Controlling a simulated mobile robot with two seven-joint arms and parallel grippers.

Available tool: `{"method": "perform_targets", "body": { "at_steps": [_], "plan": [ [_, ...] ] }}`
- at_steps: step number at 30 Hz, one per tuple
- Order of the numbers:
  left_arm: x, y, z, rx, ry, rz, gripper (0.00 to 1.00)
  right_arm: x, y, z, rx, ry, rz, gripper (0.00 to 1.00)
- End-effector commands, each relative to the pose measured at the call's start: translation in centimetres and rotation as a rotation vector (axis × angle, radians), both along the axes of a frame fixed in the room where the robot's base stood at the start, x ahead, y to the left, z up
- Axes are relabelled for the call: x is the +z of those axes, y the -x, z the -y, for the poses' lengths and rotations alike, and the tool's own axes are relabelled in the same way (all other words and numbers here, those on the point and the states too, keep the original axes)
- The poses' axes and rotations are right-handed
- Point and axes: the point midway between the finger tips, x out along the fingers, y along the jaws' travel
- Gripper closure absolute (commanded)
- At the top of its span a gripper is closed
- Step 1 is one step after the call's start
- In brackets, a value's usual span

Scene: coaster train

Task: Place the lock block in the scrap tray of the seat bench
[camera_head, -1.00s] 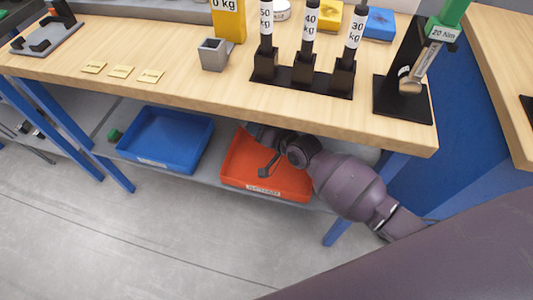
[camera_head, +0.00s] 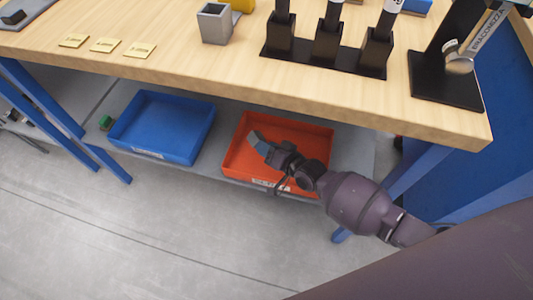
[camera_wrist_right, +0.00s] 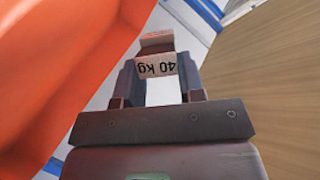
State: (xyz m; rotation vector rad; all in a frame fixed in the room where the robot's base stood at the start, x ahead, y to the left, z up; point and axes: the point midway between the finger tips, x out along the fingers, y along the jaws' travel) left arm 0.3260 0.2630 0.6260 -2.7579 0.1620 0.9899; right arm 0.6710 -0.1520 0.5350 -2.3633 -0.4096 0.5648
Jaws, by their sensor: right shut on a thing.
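My right gripper (camera_head: 262,143) is over the orange tray (camera_head: 232,158) on the shelf under the bench, pointing up and left. Its fingers show in the right wrist view (camera_wrist_right: 158,82), shut on a small block (camera_wrist_right: 155,67) with a pale "40 kg" label that appears upside down. I take this as the lock block; in the head view it is hard to tell from the fingertips. The orange tray also fills the left of the right wrist view (camera_wrist_right: 60,60). Its front label is too small to read. My left gripper is not in view.
The wooden bench top (camera_head: 200,62) overhangs the shelf. A blue leg (camera_head: 415,170) stands to the right. The floor in front is clear.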

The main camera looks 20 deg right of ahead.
Motion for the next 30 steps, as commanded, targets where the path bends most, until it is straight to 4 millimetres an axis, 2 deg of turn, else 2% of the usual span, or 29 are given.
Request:
{"method": "perform_targets", "body": {
  "at_steps": [3, 11, 16, 30],
  "plan": [
    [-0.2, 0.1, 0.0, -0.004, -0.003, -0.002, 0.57, -0.7, 0.0, 0.0, 0.000, 0.000, 0.000, 0.93],
    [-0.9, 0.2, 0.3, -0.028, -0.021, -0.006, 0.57, -4.4, 0.2, 0.0, 0.000, 0.000, -0.005, 0.93],
    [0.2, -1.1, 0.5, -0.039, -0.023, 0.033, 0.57, -4.1, -0.1, 0.0, 0.000, -0.001, 0.004, 0.93],
    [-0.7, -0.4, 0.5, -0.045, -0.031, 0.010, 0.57, -5.1, 0.0, 0.0, 0.000, -0.001, 0.001, 0.93]
  ]
}}
